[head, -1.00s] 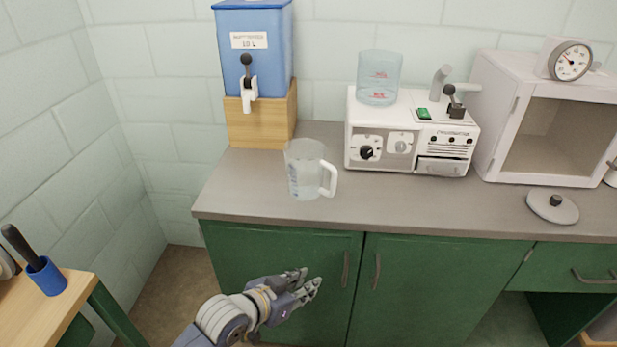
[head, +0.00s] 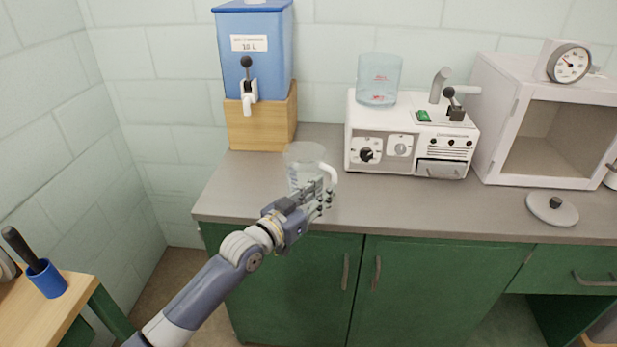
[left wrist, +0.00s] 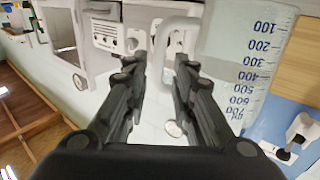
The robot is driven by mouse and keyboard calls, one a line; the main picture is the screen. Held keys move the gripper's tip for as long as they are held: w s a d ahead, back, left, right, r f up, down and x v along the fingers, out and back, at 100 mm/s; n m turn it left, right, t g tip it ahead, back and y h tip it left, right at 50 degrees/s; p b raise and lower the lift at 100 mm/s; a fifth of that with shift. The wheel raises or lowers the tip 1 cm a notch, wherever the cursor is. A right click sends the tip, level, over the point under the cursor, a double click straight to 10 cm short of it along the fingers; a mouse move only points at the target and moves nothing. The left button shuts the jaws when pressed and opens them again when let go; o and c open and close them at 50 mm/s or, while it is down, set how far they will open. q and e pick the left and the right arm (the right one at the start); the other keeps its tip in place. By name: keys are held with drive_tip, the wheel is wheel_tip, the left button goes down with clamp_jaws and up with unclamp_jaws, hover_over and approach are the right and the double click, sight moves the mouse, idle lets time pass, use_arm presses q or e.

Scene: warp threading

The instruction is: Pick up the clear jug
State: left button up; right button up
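The clear jug (head: 303,157) stands upright near the front edge of the grey counter, its white handle (head: 328,172) on its right side. My left gripper (head: 322,193) is in front of the jug's lower right and hides part of its body and handle. In the left wrist view the jug (left wrist: 248,60) fills the upper right, with its blue scale marks showing. The left gripper's fingers (left wrist: 158,64) are apart there, and the pale handle shows between and beyond them. I cannot tell whether they touch it. My right gripper is not in view.
A blue water dispenser (head: 253,50) on a wooden stand (head: 262,125) is behind the jug. A white machine (head: 410,150) with a clear container (head: 379,80) stands to the right. A round lid (head: 552,208) lies further right. The counter (head: 400,200) between is clear.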

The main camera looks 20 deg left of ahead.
use_arm(q)
drive_tip(key=x, duration=0.5)
drive_tip(key=shift+d, duration=0.15)
clamp_jaws()
drive_tip(key=shift+s+f, duration=0.1)
drive_tip(key=shift+f, duration=0.05)
